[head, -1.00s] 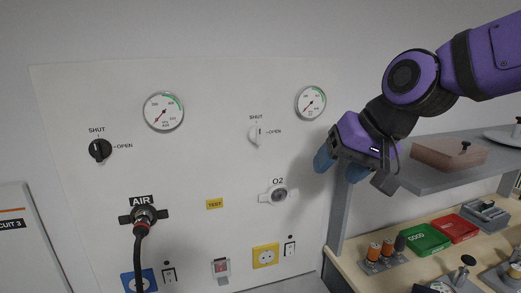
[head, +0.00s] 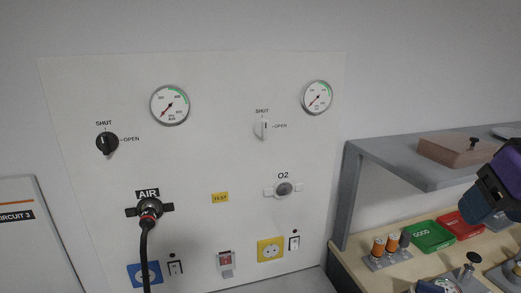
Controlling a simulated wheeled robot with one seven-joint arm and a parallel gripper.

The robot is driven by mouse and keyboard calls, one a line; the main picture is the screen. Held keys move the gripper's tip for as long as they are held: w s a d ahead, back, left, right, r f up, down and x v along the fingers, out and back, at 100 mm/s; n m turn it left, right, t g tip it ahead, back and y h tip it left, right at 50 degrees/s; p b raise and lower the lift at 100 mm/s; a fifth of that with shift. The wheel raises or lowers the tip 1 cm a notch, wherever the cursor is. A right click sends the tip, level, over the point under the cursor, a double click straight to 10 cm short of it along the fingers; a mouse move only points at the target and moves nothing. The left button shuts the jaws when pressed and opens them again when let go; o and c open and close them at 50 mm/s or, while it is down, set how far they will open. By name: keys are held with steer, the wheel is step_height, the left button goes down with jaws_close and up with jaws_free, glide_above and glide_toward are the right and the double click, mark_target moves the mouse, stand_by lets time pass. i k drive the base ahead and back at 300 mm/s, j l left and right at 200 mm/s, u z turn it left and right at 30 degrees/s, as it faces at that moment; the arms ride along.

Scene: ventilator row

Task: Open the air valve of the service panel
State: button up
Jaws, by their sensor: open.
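The service panel (head: 210,120) is a pale board on the wall. The air valve is the black knob (head: 107,143) at its upper left, with its pointer line upright towards SHUT; OPEN is marked to its right. Below it a black hose is plugged into the AIR socket (head: 149,210). The left gauge (head: 170,105) has its red needle at the low end. My gripper (head: 480,212) is at the right edge, partly out of view, in front of the bench and far from the black knob. It is open, with nothing seen in it.
A white knob (head: 263,128) marked SHUT and OPEN sits above the O2 socket (head: 284,189). A grey shelf (head: 400,165) juts out at the right, over a bench with green (head: 428,236) and red trays (head: 460,225). The space before the panel is clear.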

mark_target(106, 142)
steer(key=k+u, duration=0.2)
steer(key=u, duration=0.45)
steer(key=i+l+u, duration=0.1)
steer(key=u, duration=0.65)
steer(key=i+l, duration=0.05)
steer(key=i, duration=0.05)
